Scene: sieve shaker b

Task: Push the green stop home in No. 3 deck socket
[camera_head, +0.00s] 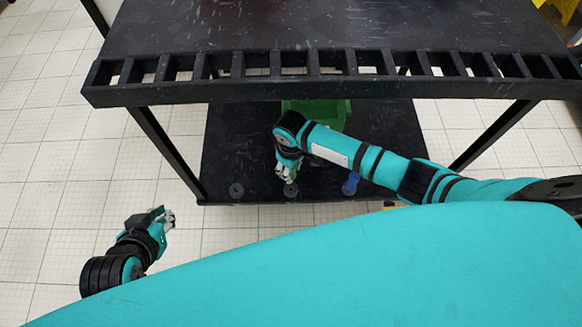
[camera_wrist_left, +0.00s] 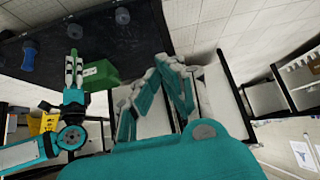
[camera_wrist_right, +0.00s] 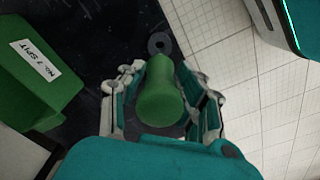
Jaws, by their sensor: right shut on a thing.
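My right gripper (camera_wrist_right: 160,88) is shut on the green stop (camera_wrist_right: 160,92), a flared green plug. The stop also shows in the left wrist view (camera_wrist_left: 73,68), its narrow end towards a dark ring-shaped socket (camera_wrist_left: 75,31) on the lower deck. In the right wrist view a dark ring socket (camera_wrist_right: 158,42) shows just past the stop; whether the stop touches or enters a socket is unclear. In the head view my right gripper (camera_head: 287,172) is close above the middle socket (camera_head: 290,190). No socket numbers are readable. My left gripper (camera_head: 166,217) hangs over the floor, apart from the deck.
A blue piece (camera_head: 351,184) stands on the deck right of the middle socket, another dark ring (camera_head: 236,190) to its left. A labelled green bin (camera_wrist_right: 35,85) sits behind. The upper shelf's slotted front rail (camera_head: 330,88) overhangs the deck. Tiled floor (camera_head: 60,190) is open at left.

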